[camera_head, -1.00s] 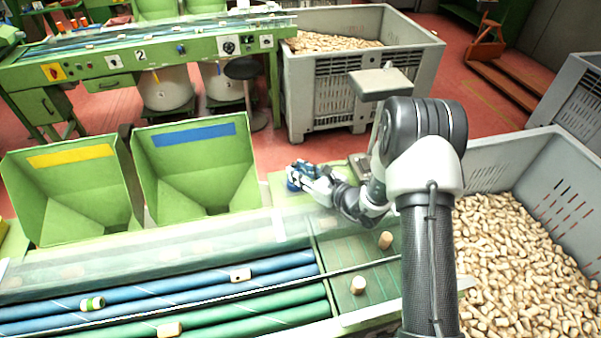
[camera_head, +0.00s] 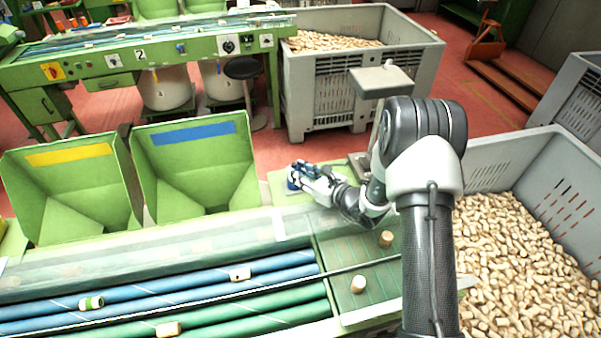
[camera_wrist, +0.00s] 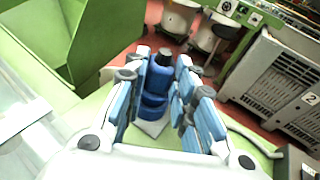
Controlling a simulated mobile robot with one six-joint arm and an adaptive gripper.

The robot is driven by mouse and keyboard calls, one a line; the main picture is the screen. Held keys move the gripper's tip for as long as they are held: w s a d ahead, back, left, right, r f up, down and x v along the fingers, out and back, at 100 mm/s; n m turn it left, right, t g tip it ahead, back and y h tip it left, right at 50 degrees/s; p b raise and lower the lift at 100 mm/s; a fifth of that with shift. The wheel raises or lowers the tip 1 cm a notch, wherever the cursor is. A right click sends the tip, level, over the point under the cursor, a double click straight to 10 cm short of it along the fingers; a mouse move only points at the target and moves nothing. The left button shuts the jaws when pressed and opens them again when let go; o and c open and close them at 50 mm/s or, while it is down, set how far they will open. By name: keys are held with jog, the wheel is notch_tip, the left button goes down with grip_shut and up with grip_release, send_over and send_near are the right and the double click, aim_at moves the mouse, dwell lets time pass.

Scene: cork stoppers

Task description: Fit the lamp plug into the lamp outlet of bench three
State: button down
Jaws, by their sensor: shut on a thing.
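My gripper (camera_head: 297,177) is at the far edge of the near bench, right of the blue-marked hopper. In the wrist view my gripper (camera_wrist: 160,80) has its blue-padded fingers on both sides of a blue plug (camera_wrist: 156,88) with a dark end, shut on it. A small white square (camera_wrist: 151,128) shows on the green surface below the plug. I cannot tell whether the plug touches anything there. I cannot make out the lamp outlet or a bench number three.
Two green hoppers, one yellow-marked (camera_head: 70,155) and one blue-marked (camera_head: 193,133), stand left of my gripper. Rollers (camera_head: 150,300) with a few corks run along the near bench. A grey crate (camera_head: 310,100) stands behind. Another bench (camera_head: 140,60) marked 2 is farther back.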

jog(key=shift+f+b, duration=0.45)
jog(key=shift+f, duration=0.1)
jog(key=c, duration=1.2)
grip_release()
jog(key=shift+c, duration=0.2)
jog(key=v, duration=1.2)
